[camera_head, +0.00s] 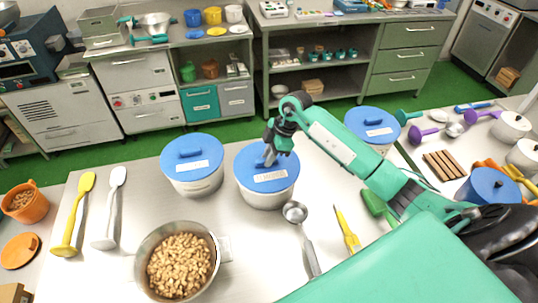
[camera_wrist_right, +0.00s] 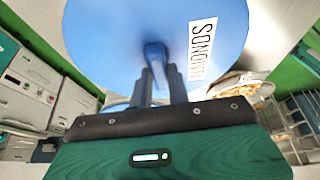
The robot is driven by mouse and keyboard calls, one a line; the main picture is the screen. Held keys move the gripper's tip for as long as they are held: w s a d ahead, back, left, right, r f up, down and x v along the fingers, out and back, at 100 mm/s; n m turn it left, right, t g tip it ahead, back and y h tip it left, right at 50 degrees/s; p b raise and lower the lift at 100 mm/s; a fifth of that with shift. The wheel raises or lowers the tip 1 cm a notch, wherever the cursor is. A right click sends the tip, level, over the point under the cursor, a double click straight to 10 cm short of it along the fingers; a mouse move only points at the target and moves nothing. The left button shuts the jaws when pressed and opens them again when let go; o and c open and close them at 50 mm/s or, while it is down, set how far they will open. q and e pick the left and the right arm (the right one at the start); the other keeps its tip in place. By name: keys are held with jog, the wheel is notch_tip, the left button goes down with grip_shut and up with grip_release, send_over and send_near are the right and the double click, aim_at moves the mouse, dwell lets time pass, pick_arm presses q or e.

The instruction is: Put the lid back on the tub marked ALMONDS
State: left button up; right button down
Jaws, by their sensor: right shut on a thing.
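The blue lid (camera_head: 253,160) with a white label sits over the middle white tub (camera_head: 262,198). In the wrist view the lid (camera_wrist_right: 110,40) fills the top, and its label, seen upside down, appears to read ALMONDS. My right gripper (camera_head: 270,155) points down at the lid. Its fingers (camera_wrist_right: 158,80) are shut on the lid's raised blue handle (camera_wrist_right: 155,52). The lid looks level and lined up with the tub in the head view; I cannot tell whether a small gap is left under it. My left gripper is not in view.
A similar blue-lidded tub (camera_head: 192,180) stands close on the left, another (camera_head: 372,128) at the back right. In front are a steel pan of nuts (camera_head: 180,265), a metal scoop (camera_head: 296,213) and a yellow-handled tool (camera_head: 348,235).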

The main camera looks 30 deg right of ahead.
jog(key=shift+f, duration=0.1)
dwell(0.3)
jog(key=c, duration=0.7)
grip_release()
jog(key=shift+r+p, duration=3.15)
jog(key=shift+r, duration=0.4)
